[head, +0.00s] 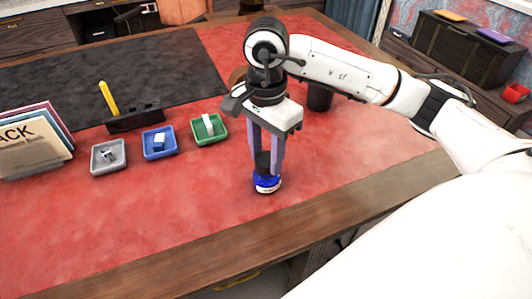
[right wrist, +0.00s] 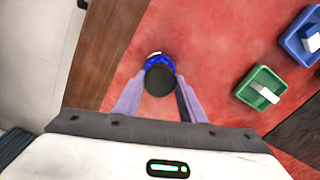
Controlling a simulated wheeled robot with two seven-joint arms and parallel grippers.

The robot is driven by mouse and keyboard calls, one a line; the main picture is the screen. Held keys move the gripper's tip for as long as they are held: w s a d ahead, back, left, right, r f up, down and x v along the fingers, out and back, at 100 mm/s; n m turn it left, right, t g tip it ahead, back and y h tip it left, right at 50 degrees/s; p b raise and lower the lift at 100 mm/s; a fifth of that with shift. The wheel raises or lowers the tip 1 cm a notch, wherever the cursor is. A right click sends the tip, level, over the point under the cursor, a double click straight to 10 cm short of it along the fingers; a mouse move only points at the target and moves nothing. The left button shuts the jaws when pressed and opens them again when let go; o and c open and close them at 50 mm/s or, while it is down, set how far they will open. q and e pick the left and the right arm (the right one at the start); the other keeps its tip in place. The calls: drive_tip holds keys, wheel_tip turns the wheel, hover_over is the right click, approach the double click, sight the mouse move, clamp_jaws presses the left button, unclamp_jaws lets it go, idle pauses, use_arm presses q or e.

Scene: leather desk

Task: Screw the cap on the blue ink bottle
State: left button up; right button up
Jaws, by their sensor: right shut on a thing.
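The blue ink bottle (head: 267,185) stands upright on the red leather near the desk's front edge, with a pale label. It also shows in the right wrist view (right wrist: 154,58), mostly hidden behind the cap. The black cap (head: 263,161) is directly above the bottle and appears to sit on its neck; I cannot tell how far the threads engage. In the right wrist view the cap (right wrist: 160,81) is between the purple fingers. My right gripper (head: 267,168) points straight down and is shut on the cap. My left gripper is not in view.
A grey tray (head: 96,167), a blue tray (head: 150,155) and a green tray (head: 198,137) hold small items left of the bottle. Behind them are a black holder with a yellow pen (head: 107,98) and a dark mat (head: 60,85). Folders (head: 30,145) stand far left. The front leather is clear.

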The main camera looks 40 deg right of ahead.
sight(266, 159)
use_arm(q)
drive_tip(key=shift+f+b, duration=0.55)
drive_tip(key=shift+b, duration=0.05)
use_arm(e)
drive_tip(key=shift+f, duration=0.35)
idle(0.8)
drive_tip(key=o, duration=1.1)
drive_tip(key=shift+r, duration=0.6)
wheel_tip(266, 159, up, 8)
drive_tip(key=shift+r+p, duration=0.1)
drive_tip(key=shift+p, duration=0.55)
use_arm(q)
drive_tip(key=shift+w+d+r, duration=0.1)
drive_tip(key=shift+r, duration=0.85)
use_arm(e)
drive_tip(key=shift+r, duration=0.5)
